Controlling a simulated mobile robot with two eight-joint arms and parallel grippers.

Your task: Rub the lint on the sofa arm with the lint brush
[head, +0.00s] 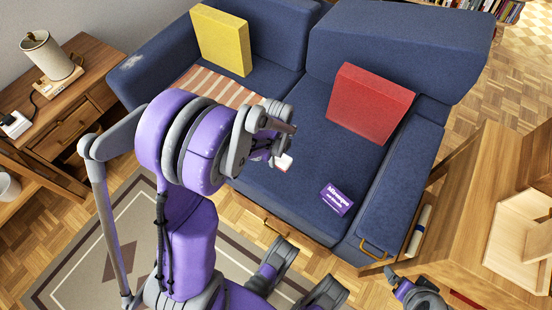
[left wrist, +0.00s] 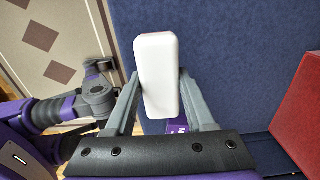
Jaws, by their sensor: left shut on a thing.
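Pale lint (head: 132,62) lies on the top of the blue sofa's left arm (head: 150,75). My left gripper (head: 282,146) is over the sofa seat, well right of the lint. It is shut on the lint brush (head: 284,162), a white block with rounded edges that also shows between the fingers in the left wrist view (left wrist: 160,75). A little pink shows at the brush's far end. In the head view my gripper and wrist hide most of the brush. Parts of my right arm seem to show at the lower right, but I cannot make out its jaws.
On the sofa are a yellow cushion (head: 222,40), a red cushion (head: 370,103), a striped cloth (head: 218,86) and a purple card (head: 336,200). A wooden side table (head: 75,105) with a lamp (head: 48,55) stands left. A wooden cabinet (head: 465,190) stands right.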

